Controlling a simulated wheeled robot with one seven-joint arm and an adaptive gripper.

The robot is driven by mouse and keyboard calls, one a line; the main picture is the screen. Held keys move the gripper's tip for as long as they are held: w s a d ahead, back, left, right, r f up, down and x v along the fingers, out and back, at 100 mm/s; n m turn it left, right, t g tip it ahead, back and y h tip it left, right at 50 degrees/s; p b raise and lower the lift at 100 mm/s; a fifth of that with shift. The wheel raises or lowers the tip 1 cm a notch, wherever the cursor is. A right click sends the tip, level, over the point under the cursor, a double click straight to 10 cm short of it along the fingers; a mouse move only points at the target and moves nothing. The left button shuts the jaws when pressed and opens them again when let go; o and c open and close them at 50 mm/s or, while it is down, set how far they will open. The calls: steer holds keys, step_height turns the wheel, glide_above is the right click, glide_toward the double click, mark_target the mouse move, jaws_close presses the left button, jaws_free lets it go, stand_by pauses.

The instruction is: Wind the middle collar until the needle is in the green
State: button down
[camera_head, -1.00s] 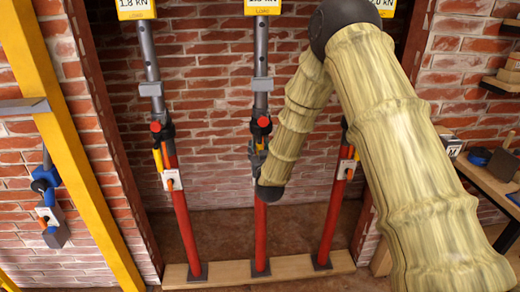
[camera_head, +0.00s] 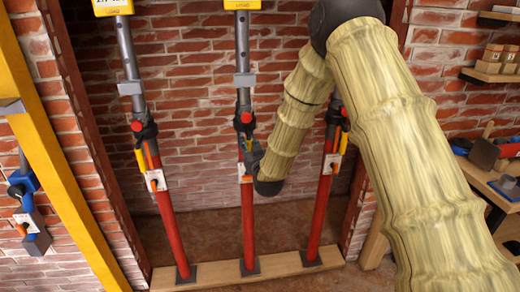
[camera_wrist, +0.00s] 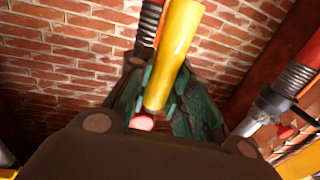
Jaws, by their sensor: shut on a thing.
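The middle prop (camera_head: 248,215) is a red tube standing on a wooden plank, with a grey upper tube. Its dark middle collar (camera_head: 243,122) has a red round end facing me. My gripper (camera_head: 254,155) is beside this prop below the collar, partly hidden by my arm. In the wrist view, my gripper's dark green fingers (camera_wrist: 163,95) are shut around a yellow handle (camera_wrist: 173,50) with a red end. The middle load gauge (camera_head: 242,4) is cut off at the top edge; no needle or green zone shows.
A left prop (camera_head: 170,215) and a right prop (camera_head: 320,215) stand on the same plank (camera_head: 215,274). A yellow beam (camera_head: 60,150) crosses at left. A workbench (camera_head: 490,185) with tools is at right. Brick wall lies behind.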

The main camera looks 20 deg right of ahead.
steer(key=shift+d+b, duration=0.3)
steer(key=shift+d, duration=0.55)
steer(key=c, duration=1.3)
jaws_free()
steer(key=s, duration=1.2)
steer(key=shift+a, duration=0.1)
